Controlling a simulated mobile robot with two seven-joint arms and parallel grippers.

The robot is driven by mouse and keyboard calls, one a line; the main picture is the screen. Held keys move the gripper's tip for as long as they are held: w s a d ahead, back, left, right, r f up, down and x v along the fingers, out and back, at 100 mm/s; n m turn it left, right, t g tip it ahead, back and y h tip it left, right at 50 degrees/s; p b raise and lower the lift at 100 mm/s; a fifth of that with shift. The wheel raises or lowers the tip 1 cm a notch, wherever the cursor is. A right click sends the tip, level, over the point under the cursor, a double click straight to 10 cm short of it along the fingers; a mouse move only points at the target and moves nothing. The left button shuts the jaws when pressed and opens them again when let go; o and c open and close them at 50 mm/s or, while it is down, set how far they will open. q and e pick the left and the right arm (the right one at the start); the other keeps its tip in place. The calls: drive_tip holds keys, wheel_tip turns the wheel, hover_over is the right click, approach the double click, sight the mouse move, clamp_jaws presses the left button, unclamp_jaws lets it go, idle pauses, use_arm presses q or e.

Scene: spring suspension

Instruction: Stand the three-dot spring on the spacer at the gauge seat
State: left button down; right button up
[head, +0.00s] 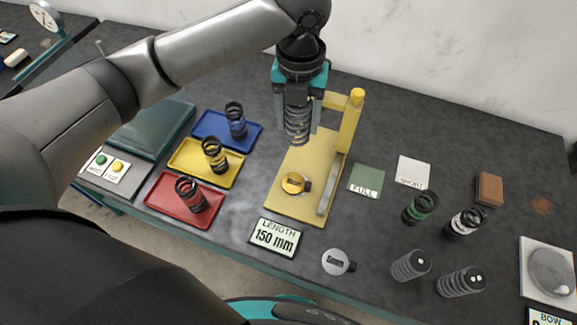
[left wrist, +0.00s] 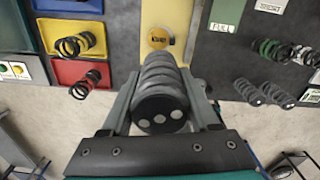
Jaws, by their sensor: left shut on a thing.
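My left gripper (head: 298,128) is shut on a dark grey coil spring (head: 297,112), holding it upright in the air above the yellow gauge. In the left wrist view the spring's black end cap (left wrist: 160,117) shows three pale dots between the fingers. The gauge (head: 314,155) has a flat yellow base, an upright post and a metal scale. A round gold spacer (head: 293,183) with a dark tab and a label lies on the base, in front of and below the spring. It also shows in the left wrist view (left wrist: 158,38), just beyond the spring. My right gripper is not in view.
Blue (head: 248,130), yellow (head: 190,158) and red (head: 165,204) trays, each with a spring, stand left. A length display (head: 275,237) reads 150 mm. A grey spacer (head: 336,262) lies front right. Several springs stand right, including a two-dot one (head: 461,282). Green and white mats lie behind.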

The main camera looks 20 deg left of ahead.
use_arm(q)
wheel_tip(320, 180, down, 17)
drive_tip(key=shift+r+b, duration=0.2)
drive_tip(key=shift+b, duration=0.45)
drive_tip(key=shift+f, duration=0.1)
drive_tip(key=shift+f, duration=0.55)
drive_tip(key=shift+c, duration=0.7)
unclamp_jaws()
drive_tip(key=shift+r, duration=0.1)
